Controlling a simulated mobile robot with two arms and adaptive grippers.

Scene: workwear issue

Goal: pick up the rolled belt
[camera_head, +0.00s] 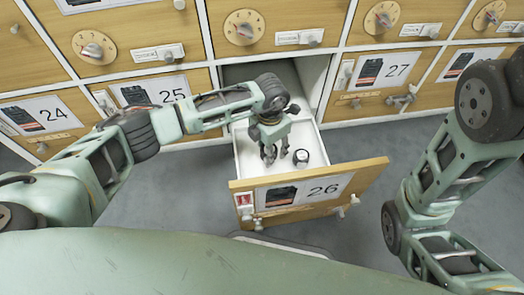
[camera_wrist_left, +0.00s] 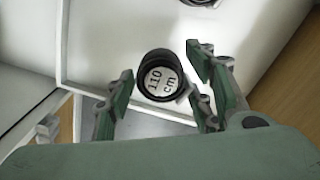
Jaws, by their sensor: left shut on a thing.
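A black rolled belt (camera_wrist_left: 161,82) with a round white label reading "110 cm" is between the fingers of my left gripper (camera_wrist_left: 160,72) in the left wrist view. The gripper is shut on it, and the label faces the camera. In the head view my left gripper (camera_head: 269,156) points down inside the open drawer 26, and its fingers largely hide the held belt. A second small black roll with a white top (camera_head: 301,158) stands on the drawer floor just right of the gripper. My right gripper is out of view.
The open drawer (camera_head: 310,201) has white walls and a wooden front labelled 26. Closed drawers 24 (camera_head: 42,116), 25 (camera_head: 160,92) and 27 (camera_head: 384,72) flank it.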

